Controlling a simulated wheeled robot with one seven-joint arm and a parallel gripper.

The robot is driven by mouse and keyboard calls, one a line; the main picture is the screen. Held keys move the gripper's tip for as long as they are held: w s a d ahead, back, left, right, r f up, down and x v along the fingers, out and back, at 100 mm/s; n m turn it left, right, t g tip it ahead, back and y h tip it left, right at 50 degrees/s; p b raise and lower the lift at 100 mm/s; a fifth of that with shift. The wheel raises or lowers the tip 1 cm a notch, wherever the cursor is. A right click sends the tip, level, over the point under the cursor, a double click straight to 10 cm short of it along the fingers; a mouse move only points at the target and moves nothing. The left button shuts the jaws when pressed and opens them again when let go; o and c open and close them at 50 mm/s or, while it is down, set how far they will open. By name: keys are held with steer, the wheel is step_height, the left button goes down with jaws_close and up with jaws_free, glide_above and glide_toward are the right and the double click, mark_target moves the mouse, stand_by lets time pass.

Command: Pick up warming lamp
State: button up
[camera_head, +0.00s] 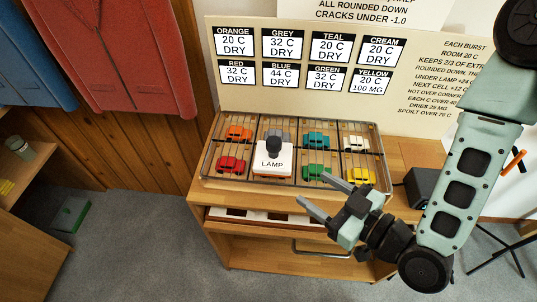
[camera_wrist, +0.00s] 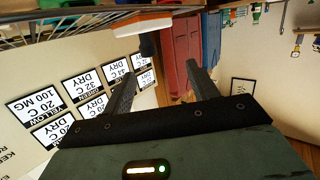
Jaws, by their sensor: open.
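The warming lamp (camera_head: 272,160) is a white block labelled LAMP with a black knob on top and an orange glow at its lower edge. It stands on the wire-topped tray, over the second front cell from the left, and hides what is in that cell. In the wrist view the lamp (camera_wrist: 150,24) appears upside down near the top, its black knob pointing down. My gripper (camera_head: 313,190) is open and empty, to the right of and nearer than the lamp, apart from it. Its two fingers (camera_wrist: 162,74) show spread in the wrist view.
The tray (camera_head: 205,180) holds several toy cars, including red (camera_head: 231,165), green (camera_head: 313,172) and yellow (camera_head: 361,177). It rests on a wooden cabinet (camera_head: 235,248). A label board (camera_head: 240,95) stands behind. A dark box (camera_head: 423,186) sits right. Grey floor is clear at front left.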

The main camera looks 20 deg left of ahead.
steer(key=d+m+t, duration=0.1)
steer(key=m+t, duration=0.1)
steer(key=b, duration=0.6)
glide_toward(279, 146)
steer(key=shift+y, duration=0.4)
steer(key=b+x, duration=0.3)
steer(key=b, duration=0.2)
steer(key=b+x, duration=0.2)
steer(key=shift+a+f, duration=0.4)
steer(key=shift+a, duration=0.05)
steer(key=shift+w+x, duration=0.15)
steer(key=shift+x, duration=1.35)
steer(key=shift+w+x, duration=0.2)
steer(key=shift+x, duration=1.35)
steer(key=shift+d, duration=0.2)
jaws_close()
